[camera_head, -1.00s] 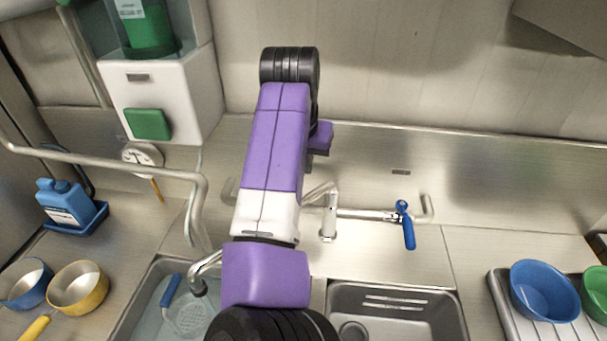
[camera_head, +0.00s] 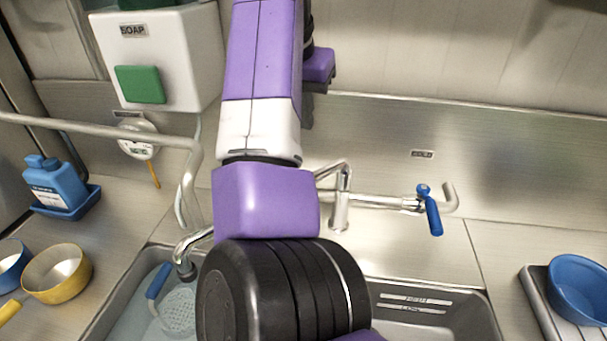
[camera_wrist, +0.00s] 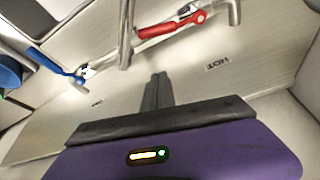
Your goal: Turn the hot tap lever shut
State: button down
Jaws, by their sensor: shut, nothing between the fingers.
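The red hot tap lever (camera_wrist: 165,28) shows at the top of the wrist view, lying roughly along the metal tap pipe. My gripper (camera_wrist: 159,78) is shut and empty. Its fingertips point up in the picture towards the red lever, with a visible gap between them. In the head view my own arm hides the red lever and the gripper. The blue tap lever (camera_head: 430,211) hangs down at the right end of the tap (camera_head: 340,205); it also shows in the wrist view (camera_wrist: 55,61).
A wall label reading HOT (camera_wrist: 217,65) is near the red lever. Two sink basins lie below the tap; the left one holds water and a strainer (camera_head: 178,310). A bent metal pipe (camera_head: 100,127) crosses at left. A blue bowl (camera_head: 578,288) stands at right.

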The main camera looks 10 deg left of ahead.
jog(key=p+x, duration=0.1)
jog(key=x, duration=0.9)
jog(key=shift+f, duration=0.1)
jog(key=shift+s+a+p, duration=0.2)
jog(key=shift+s, duration=0.35)
jog(key=shift+s+a+p, duration=0.15)
jog(key=shift+s+a, duration=0.05)
jog(key=shift+s, duration=0.3)
jog(key=shift+s+a+f, duration=0.15)
jog(key=shift+s+f, duration=0.05)
jog(key=shift+s, duration=0.6)
jog(key=shift+p, duration=0.35)
